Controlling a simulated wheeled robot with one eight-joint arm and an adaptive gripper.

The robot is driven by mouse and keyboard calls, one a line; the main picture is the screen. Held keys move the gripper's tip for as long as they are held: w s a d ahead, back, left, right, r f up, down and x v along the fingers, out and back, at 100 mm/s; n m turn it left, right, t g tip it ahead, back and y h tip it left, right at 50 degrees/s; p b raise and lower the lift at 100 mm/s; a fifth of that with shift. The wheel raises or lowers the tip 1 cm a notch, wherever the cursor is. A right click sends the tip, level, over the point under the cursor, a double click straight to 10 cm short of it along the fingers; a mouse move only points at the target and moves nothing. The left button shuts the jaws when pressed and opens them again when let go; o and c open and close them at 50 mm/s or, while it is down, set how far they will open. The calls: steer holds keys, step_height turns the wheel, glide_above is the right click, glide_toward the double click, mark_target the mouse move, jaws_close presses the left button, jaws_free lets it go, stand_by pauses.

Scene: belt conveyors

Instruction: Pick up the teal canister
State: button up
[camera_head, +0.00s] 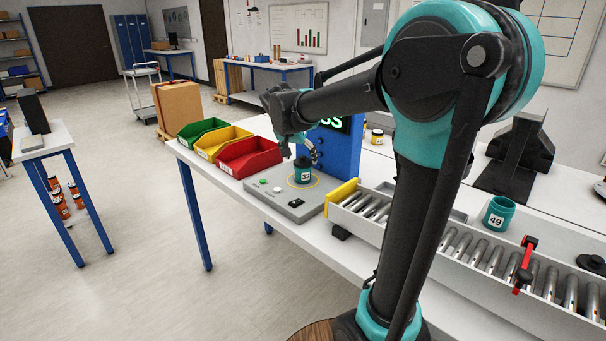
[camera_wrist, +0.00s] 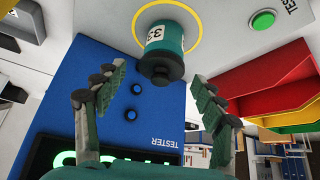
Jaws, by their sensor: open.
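A teal canister (camera_head: 303,172) with a dark cap and a white number label stands upright inside a yellow ring on the grey tester plate. In the wrist view, which is upside down, the same canister (camera_wrist: 176,37) shows its label and black top near the top centre. My gripper (camera_wrist: 157,76) is open and empty, with its two fingers spread apart at either side below the canister's cap in the picture. In the head view my gripper (camera_head: 298,146) is just above the canister, partly hidden by my arm.
A blue tester panel (camera_head: 338,158) with a lit green display stands behind the canister. Red (camera_head: 248,158), yellow (camera_head: 222,142) and green (camera_head: 199,131) bins stand left of it. The roller conveyor (camera_head: 455,243) with a yellow end stop (camera_head: 341,191) runs to the right.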

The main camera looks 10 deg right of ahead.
steer(key=x, duration=0.2)
steer(key=shift+w+f, duration=0.15)
steer(key=shift+f, duration=0.15)
steer(key=shift+w+r+x, duration=0.15)
steer(key=shift+w+x, duration=0.05)
steer(key=shift+x, duration=1.1)
steer(key=shift+w+r+x, duration=0.1)
steer(key=shift+w+x, duration=0.1)
steer(key=shift+x, duration=1.15)
steer(key=shift+d, duration=0.15)
steer(key=c, duration=1.2)
steer(key=shift+c, duration=0.4)
steer(key=shift+r, duration=0.15)
